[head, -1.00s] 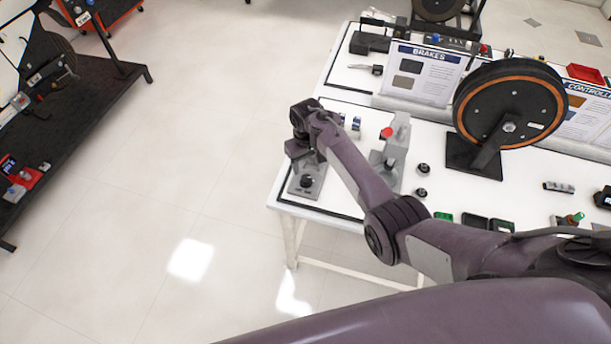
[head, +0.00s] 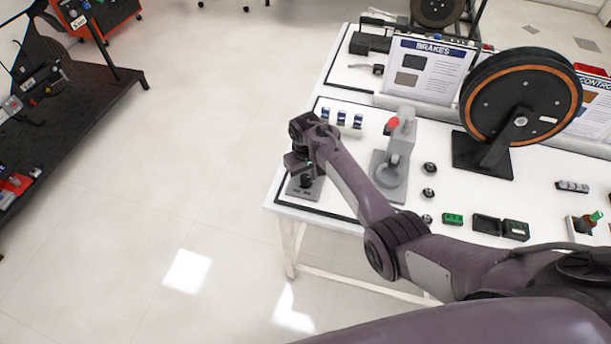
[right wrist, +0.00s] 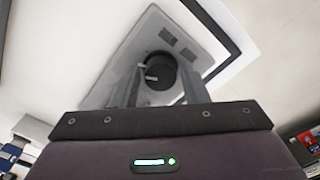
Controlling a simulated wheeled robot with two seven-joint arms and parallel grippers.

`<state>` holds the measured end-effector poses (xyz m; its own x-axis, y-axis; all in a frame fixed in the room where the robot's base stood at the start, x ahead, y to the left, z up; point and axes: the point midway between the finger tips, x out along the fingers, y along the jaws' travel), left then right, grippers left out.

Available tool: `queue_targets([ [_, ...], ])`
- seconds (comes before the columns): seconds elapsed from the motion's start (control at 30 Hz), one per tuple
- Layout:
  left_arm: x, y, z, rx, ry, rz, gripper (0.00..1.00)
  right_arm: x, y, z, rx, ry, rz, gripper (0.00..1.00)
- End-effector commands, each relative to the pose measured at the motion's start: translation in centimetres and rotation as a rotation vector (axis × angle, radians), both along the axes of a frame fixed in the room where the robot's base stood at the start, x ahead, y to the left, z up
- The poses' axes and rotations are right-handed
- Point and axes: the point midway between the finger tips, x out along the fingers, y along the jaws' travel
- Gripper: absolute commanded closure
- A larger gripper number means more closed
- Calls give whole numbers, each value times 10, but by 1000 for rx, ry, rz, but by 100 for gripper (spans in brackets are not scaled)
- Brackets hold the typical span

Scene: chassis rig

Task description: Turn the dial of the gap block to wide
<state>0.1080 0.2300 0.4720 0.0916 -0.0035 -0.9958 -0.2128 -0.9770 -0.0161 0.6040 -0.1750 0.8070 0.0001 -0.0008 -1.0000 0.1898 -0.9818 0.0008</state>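The gap block is a grey plate (head: 312,190) with a round black dial (head: 305,181) at the near left corner of the white table. In the right wrist view the plate (right wrist: 118,80) shows two dark slotted patches, and its black dial (right wrist: 160,73) carries a small light mark. My right gripper (head: 298,165) is right above the dial. In the right wrist view its two grey fingers (right wrist: 159,82) are apart, one on each side of the dial; I cannot tell whether they touch it. Any setting labels are unreadable. My left gripper is not in view.
A grey stand with a red knob (head: 392,125) is right of my right forearm. Several blue-and-white parts (head: 341,118) lie behind the gripper. Black knobs (head: 429,168), a green block (head: 453,218) and a large wheel (head: 520,95) are farther right. Open floor is left of the table.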

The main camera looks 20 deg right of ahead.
Motion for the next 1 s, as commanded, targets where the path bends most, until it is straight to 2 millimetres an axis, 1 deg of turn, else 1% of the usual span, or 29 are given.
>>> queue_targets([
  [0.03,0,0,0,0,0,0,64,0,0,0,0,0,0,67],
  [0.23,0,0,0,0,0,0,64,0,0,0,0,0,0,93],
  [0.57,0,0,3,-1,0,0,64,0,0,1,0,0,-45,93],
  [0.77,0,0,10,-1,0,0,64,0,1,2,1,1,-161,93],
  [1.0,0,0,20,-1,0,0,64,0,2,2,2,1,-375,93],
])
